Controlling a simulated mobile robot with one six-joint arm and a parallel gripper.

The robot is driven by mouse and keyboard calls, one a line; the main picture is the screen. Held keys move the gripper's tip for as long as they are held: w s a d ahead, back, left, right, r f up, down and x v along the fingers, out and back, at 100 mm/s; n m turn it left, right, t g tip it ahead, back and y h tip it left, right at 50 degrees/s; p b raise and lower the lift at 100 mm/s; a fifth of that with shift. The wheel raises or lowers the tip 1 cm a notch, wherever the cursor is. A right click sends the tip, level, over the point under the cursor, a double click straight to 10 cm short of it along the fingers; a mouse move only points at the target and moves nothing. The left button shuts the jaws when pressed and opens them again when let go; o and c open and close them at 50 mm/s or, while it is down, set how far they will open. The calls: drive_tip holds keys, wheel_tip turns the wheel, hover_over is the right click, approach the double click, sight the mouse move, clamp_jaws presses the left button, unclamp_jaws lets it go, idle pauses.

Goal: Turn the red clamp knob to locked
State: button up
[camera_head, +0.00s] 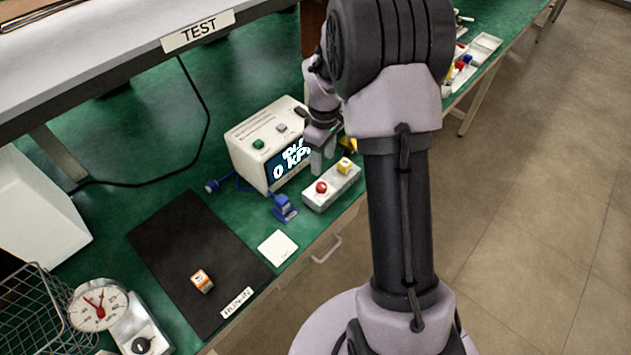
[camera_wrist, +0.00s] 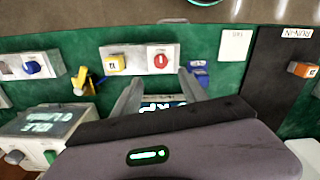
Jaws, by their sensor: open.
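The red clamp knob (camera_head: 321,187) sits on a white block (camera_head: 332,192) at the table's front edge, beside a yellow knob (camera_head: 345,166). In the wrist view, the red knob (camera_wrist: 160,61) is round with a pale mark, and the yellow knob (camera_wrist: 116,63) is left of it. My gripper (camera_head: 323,158) is open and empty, just behind the block in the head view. In the wrist view, its fingers (camera_wrist: 161,77) point toward the block, and the red knob lies between them just past the tips. I cannot tell the height gap.
A white test box (camera_head: 262,143) with a "0 kPa" display stands behind the block. A blue clamp part (camera_head: 284,207) and a white card (camera_head: 277,248) lie left of the block. A black mat (camera_head: 190,250) holds an orange block (camera_head: 202,281). A shelf marked TEST (camera_head: 198,30) overhangs.

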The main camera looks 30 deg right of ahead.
sight(322, 185)
wheel_tip(322, 185, down, 11)
drive_tip(key=b, duration=0.3)
drive_tip(key=shift+a+r, duration=0.1)
clamp_jaws()
